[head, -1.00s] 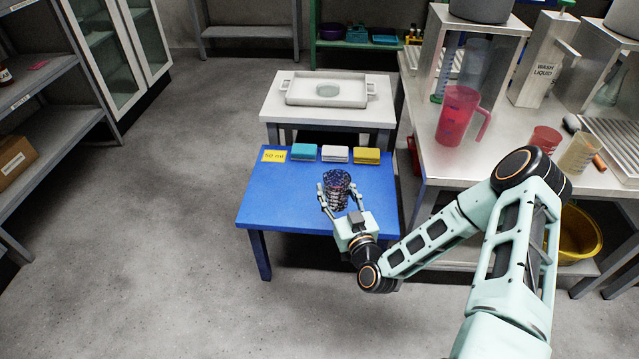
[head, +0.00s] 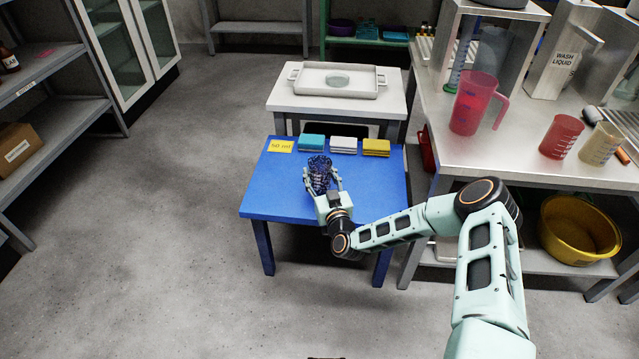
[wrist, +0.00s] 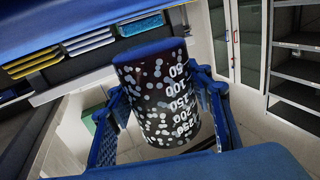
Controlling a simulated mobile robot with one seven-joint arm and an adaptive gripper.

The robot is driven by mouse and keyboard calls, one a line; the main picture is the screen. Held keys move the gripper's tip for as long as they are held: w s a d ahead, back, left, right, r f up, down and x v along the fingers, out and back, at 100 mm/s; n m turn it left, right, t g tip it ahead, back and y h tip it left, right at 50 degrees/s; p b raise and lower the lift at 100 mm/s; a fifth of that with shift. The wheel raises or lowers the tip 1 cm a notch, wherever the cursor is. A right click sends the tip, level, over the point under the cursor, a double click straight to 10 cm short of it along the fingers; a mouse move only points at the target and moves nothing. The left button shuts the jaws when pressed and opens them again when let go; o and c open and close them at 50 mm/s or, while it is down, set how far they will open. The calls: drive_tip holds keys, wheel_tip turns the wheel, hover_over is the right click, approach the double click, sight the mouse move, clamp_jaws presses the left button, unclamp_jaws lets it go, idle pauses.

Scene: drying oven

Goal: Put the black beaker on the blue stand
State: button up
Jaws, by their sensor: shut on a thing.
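The black beaker, dark with white spots and white graduation marks, shows at my gripper in the head view (head: 319,175) and large in the wrist view (wrist: 158,95). My gripper (head: 322,183) is shut on it, with one finger on each side. The blue stand is a low blue table (head: 270,200). In the head view the beaker appears over its middle, in front of the sponges. I cannot tell whether its base touches the top.
A teal sponge (head: 311,142), a white sponge (head: 343,145) and a yellow sponge (head: 376,147) line the stand's back edge beside a yellow "50 ml" label (head: 281,146). A white table with a tray (head: 337,92) stands behind. A metal bench (head: 510,150) with jugs is right.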

sight(320, 181)
drive_tip(key=shift+f+b, duration=0.3)
drive_tip(key=shift+f, duration=1.1)
drive_tip(key=shift+f, duration=0.15)
drive_tip(key=o, duration=1.2)
drive_tip(key=shift+o, duration=0.2)
drive_tip(key=shift+r, duration=0.2)
drive_tip(key=p+v, duration=0.3)
drive_tip(key=v, duration=0.9)
drive_tip(key=shift+s+f+p, duration=0.1)
drive_tip(key=shift+p, duration=0.2)
